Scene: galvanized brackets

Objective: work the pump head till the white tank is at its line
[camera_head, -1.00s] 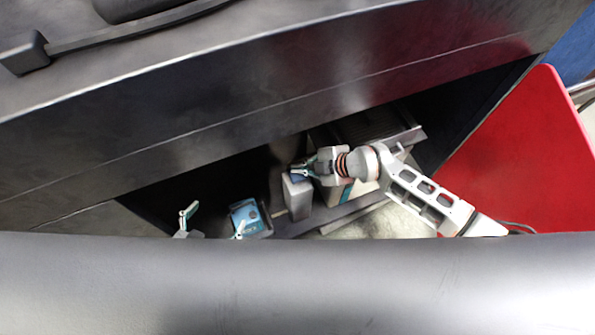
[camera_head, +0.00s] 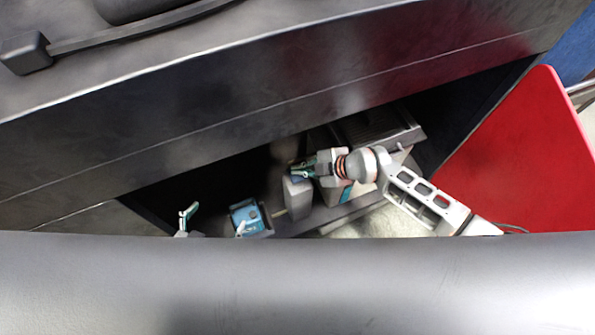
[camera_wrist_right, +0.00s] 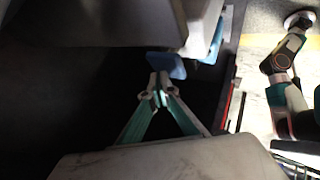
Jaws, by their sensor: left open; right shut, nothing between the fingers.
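A pale grey-white upright tank (camera_head: 297,203) stands in the dark recess in the head view. A blue piece (camera_head: 297,179), which looks like the pump head, is on its top. My right gripper (camera_head: 301,168) is shut and empty at the tank's top, with its fingertips at the blue piece. In the right wrist view the closed fingertips (camera_wrist_right: 158,80) are just below a blue piece (camera_wrist_right: 166,65); I cannot tell whether they touch. My left gripper (camera_head: 214,219) is open at the recess's left, its lower part hidden by the near grey edge. The tank's line and level cannot be seen.
A blue box (camera_head: 247,215) sits left of the tank, close to my left gripper. A pale box with a teal stripe (camera_head: 347,192) stands right of the tank, partly behind my right arm. A red panel (camera_head: 525,170) borders the right side. A dark overhang (camera_head: 250,105) lies above the recess.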

